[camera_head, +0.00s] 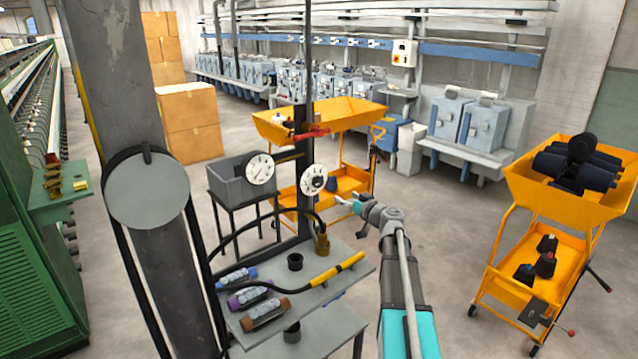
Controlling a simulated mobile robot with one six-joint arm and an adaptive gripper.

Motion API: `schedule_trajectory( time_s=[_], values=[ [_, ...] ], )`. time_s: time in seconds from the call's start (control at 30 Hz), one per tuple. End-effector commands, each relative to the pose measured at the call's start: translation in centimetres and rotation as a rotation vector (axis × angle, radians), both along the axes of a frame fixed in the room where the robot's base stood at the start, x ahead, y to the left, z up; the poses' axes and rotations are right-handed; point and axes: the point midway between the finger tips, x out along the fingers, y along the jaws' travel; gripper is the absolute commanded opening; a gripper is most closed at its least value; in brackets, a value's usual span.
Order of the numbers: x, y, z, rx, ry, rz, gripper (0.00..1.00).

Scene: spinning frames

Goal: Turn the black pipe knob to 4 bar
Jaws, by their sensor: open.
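A white round dial (306,187) sits on the dark vertical pipe post near the middle of the view. A small dark knob (317,184) appears at its face; its setting is too small to read. A second white gauge (260,168) with a dark needle is to its left; its numbers cannot be read. My gripper (345,204) has pale cyan fingertips and is open and empty. It is to the right of and a little below the dial in the picture, apart from it.
Below is a grey table (345,280) with bobbins, hoses and a yellow-and-black tube (337,269). A red valve handle (309,134) is above the dial. A yellow cart (350,112) stands behind, another (535,195) at right. Floor between them is clear.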

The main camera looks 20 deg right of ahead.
Motion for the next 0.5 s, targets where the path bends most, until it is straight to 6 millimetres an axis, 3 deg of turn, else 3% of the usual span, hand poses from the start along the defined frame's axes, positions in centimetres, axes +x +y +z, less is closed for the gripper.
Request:
schedule_trajectory(
  time_s=[0.27, 0.5],
  values=[
    [0.8, 0.2, 0.0, 0.000, 0.001, 0.002, 0.94],
    [3.2, 0.8, 0.0, 0.001, 0.001, 0.003, 0.94]
  ],
)
